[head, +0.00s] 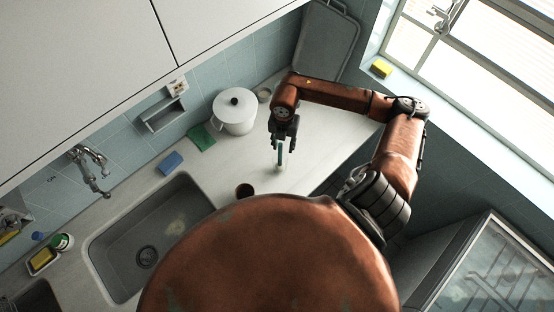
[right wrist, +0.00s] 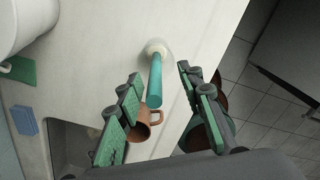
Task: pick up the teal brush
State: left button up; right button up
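The teal brush (head: 281,158) stands upright on the counter, handle up, with a pale round head at its base. In the right wrist view, the teal brush (right wrist: 155,82) points toward the camera between my fingers. My right gripper (head: 284,146) is above the counter at the top of the handle, pointing down. In the right wrist view, my right gripper (right wrist: 159,77) is open, with one green-padded finger on each side of the handle and gaps showing beside it. My left gripper is not in view.
A brown mug (right wrist: 140,128) stands close to the brush; it also shows in the head view (head: 244,190). A white pot (head: 234,112), green cloth (head: 201,137) and blue sponge (head: 170,163) lie left. The sink (head: 150,240) is at lower left. The counter's edge is right of the brush.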

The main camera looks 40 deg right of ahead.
aim_at(280, 155)
jog(key=shift+a+f+p, duration=0.2)
jog(key=shift+f+p, duration=0.05)
jog(key=shift+f, duration=0.4)
jog(key=shift+a+f+p, duration=0.2)
jog(key=shift+f+p, duration=0.05)
jog(key=shift+f, duration=0.35)
jog(key=f, duration=0.1)
jog(key=f+p, duration=0.1)
jog(key=f, duration=0.1)
jog(key=shift+w+a+f, duration=0.15)
jog(key=shift+a+f, duration=0.1)
jog(key=shift+f, duration=0.5)
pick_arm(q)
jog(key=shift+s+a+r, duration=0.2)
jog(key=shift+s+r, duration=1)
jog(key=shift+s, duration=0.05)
pick_arm(e)
grip_shut()
